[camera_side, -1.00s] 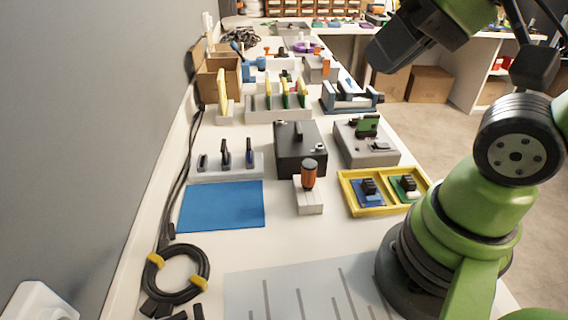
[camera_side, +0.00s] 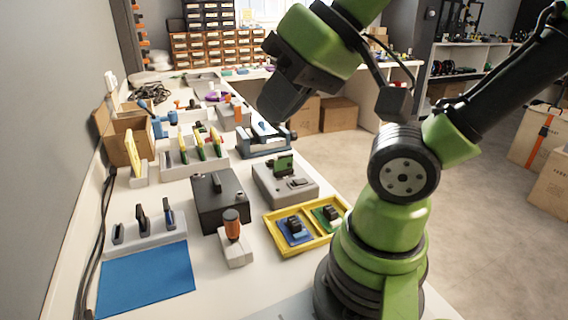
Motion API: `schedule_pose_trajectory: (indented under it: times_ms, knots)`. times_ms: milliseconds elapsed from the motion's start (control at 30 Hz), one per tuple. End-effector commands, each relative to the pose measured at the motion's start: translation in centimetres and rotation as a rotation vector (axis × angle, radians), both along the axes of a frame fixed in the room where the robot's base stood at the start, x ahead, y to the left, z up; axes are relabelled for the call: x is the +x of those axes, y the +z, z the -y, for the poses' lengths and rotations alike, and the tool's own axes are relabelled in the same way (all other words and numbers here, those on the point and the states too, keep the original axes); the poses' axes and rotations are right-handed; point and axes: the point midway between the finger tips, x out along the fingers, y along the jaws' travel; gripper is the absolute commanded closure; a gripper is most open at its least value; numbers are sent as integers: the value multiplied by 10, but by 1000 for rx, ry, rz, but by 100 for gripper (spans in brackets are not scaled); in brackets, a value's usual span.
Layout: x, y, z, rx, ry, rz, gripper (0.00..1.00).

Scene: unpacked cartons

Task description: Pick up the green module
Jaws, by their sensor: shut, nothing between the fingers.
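A green module (camera_side: 327,216) with a black block on top lies in the right compartment of the yellow tray (camera_side: 272,238). A blue module (camera_side: 295,231) with a similar black block lies in the left compartment. Another green piece, an upright board (camera_side: 284,164), stands on the grey box fixture (camera_side: 272,184) behind the tray. My gripper (camera_side: 277,110) is high up, behind and above these things in the picture, well apart from the tray. It is dark, shut and empty. Its fingertips are hard to make out at this size.
A black box (camera_side: 218,203) and an orange-handled tool in a white block (camera_side: 233,240) stand left of the tray. A blue mat (camera_side: 146,279) and a rack of dark tools (camera_side: 146,232) lie further left. Cartons and holders crowd the back of the bench.

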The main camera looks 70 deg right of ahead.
Motion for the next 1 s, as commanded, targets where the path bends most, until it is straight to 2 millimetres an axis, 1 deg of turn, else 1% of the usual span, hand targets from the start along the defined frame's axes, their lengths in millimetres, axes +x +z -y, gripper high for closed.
schedule_pose_trajectory:
  times_ms: [300, 333, 367, 400, 467, 500, 767, 833, 933, 1000]
  knots:
    - [0, 0, 0, 0, 0, 0, 100]
    - [0, 0, 0, 0, 0, 0, 98]
    - [0, 0, 0, 0, 0, 0, 91]
    - [0, 0, 0, 0, 0, 0, 82]
    - [0, 0, 0, 0, 0, 0, 68]
    - [0, 0, 0, 0, 0, 0, 59]
    - [0, 0, 0, -2, 1, 0, 58]
    - [4, 1, 2, -18, 9, -6, 58]
    - [17, 4, 11, -86, 47, -31, 58]
    - [33, 5, 24, -162, 98, -65, 58]
